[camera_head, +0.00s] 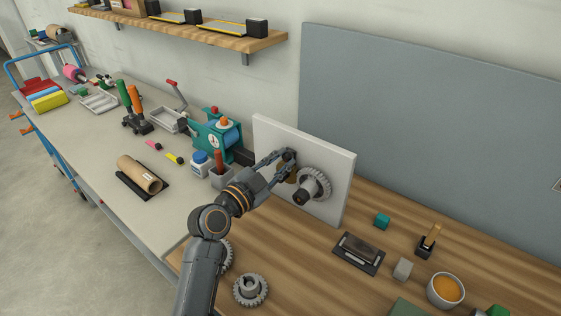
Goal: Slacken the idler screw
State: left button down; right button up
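My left arm reaches up from the bottom. Its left gripper (288,164) is at the face of an upright white panel (335,195), just left of a grey toothed gear (319,182). The gear has a dark hub sticking out towards me. A small brownish round part (290,174) shows at the fingertips, partly covered by them. The idler screw cannot be made out apart from the gripper. The two fingers look spread at their base, but whether their tips close on something cannot be told. My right gripper is not in view.
Loose gears (250,289) lie on the wooden bench below the panel, one partly behind my arm. A teal machine (214,135) stands left of the panel.

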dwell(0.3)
pick_arm(q)
jog(key=n+p, duration=0.1)
jog(key=n, duration=0.2)
jog(key=shift+r+n, duration=0.1)
jog(key=shift+n, duration=0.2)
jog(key=shift+n+p, duration=0.4)
jog(key=shift+n, duration=1.2)
jog(key=c, duration=1.2)
grip_release()
jog(key=shift+a, duration=0.1)
jog(key=v, duration=1.2)
